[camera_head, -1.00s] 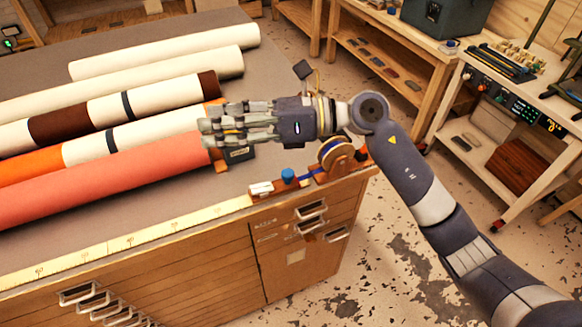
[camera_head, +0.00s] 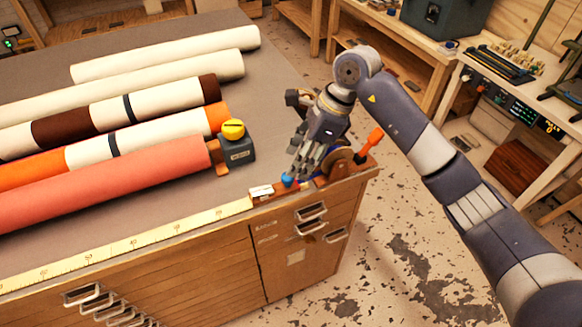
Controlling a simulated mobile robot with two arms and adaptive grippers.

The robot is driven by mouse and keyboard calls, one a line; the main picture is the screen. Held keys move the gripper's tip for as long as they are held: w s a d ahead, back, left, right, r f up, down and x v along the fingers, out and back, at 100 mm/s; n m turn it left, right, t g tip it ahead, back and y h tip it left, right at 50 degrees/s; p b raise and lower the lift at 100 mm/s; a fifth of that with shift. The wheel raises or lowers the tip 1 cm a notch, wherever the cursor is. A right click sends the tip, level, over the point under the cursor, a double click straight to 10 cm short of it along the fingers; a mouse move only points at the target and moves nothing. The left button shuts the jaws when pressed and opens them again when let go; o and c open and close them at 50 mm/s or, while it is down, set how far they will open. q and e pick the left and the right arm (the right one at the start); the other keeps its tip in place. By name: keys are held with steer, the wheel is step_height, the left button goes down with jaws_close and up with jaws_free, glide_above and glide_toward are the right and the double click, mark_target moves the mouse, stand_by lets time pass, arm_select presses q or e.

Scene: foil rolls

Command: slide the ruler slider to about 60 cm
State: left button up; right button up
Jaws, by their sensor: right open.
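The yellow ruler (camera_head: 140,241) runs along the front edge of the table, its numbers too small to read surely. At its right end sits a reddish-brown slider block with a white label (camera_head: 262,191). A blue knob (camera_head: 287,181) stands just right of the label. My right gripper (camera_head: 300,176) is open, its fingers pointing down at the blue knob and partly hiding it. I cannot tell whether they touch it. My left gripper is not in view.
Several long rolls, among them a coral one (camera_head: 110,183), lie on the grey table (camera_head: 190,222) behind the ruler. A dark block with a yellow top (camera_head: 236,145) stands at their right end. An orange-handled wheel (camera_head: 369,144) is right of my gripper.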

mark_target(274, 187)
steer(key=shift+p+x, duration=0.6)
steer(key=shift+x, duration=2.15)
jaws_close()
